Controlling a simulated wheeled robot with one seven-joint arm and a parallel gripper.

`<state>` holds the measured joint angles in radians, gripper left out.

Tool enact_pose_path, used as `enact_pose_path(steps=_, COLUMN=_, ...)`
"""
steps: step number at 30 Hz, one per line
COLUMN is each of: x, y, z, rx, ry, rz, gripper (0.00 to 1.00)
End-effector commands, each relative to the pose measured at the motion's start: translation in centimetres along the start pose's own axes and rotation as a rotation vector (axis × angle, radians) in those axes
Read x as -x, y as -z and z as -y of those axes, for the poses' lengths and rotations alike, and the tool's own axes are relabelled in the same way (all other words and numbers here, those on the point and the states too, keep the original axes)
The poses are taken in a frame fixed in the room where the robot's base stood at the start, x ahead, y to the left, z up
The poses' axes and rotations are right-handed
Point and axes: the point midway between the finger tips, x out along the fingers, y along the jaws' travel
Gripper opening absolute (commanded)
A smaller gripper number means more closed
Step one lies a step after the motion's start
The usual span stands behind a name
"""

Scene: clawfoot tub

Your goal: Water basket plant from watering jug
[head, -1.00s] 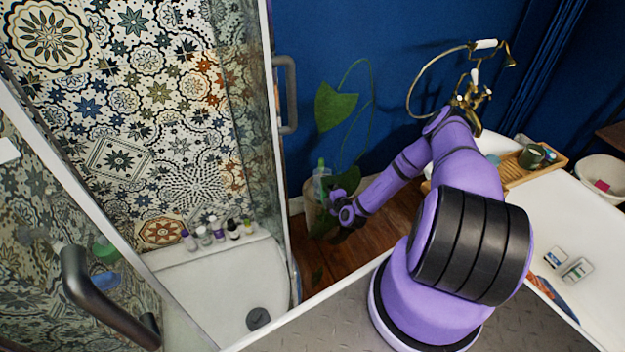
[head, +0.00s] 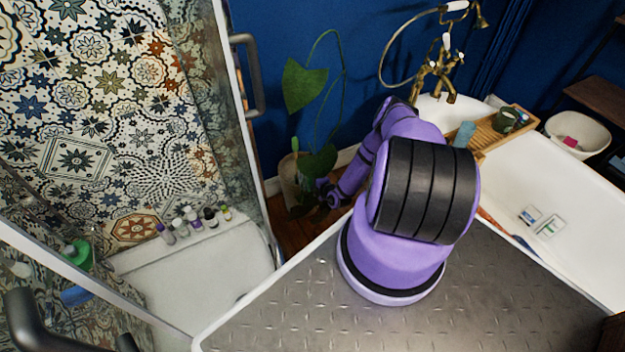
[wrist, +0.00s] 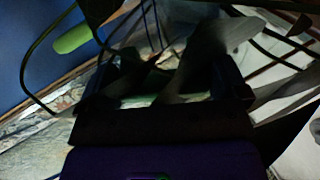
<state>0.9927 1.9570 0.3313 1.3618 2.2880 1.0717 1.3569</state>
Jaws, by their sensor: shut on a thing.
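The basket plant has large green leaves (head: 303,85) on long thin stems, against the blue wall in the head view. Its pale basket (head: 290,182) stands on the wooden floor and is partly hidden by leaves and my arm. My gripper (head: 328,194) is low beside the basket's right side, among the leaves. The watering jug's green top (head: 295,144) shows small above the basket; its body is hard to make out. In the wrist view the jaws (wrist: 165,88) are dark and closed on a pale, translucent piece, apparently the jug. A green elongated part (wrist: 72,38) shows at upper left.
A glass shower door with a grey handle (head: 250,75) stands left of the plant. Several small bottles (head: 195,220) line the shower ledge. The white tub (head: 560,215) with a wooden tray (head: 490,134) is at right. Little floor is free around the basket.

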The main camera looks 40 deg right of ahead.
Motion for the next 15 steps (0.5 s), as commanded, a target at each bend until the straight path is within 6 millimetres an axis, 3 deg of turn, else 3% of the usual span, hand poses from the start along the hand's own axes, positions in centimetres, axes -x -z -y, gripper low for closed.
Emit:
enact_pose_path(steps=5, x=-0.5, y=-0.2, z=1.1, rx=0.002, ry=-0.002, rz=0.001, gripper=0.35)
enact_pose_path(steps=15, x=-0.2, y=-0.1, z=-1.4, rx=-0.058, ry=0.150, rz=-0.001, gripper=0.35)
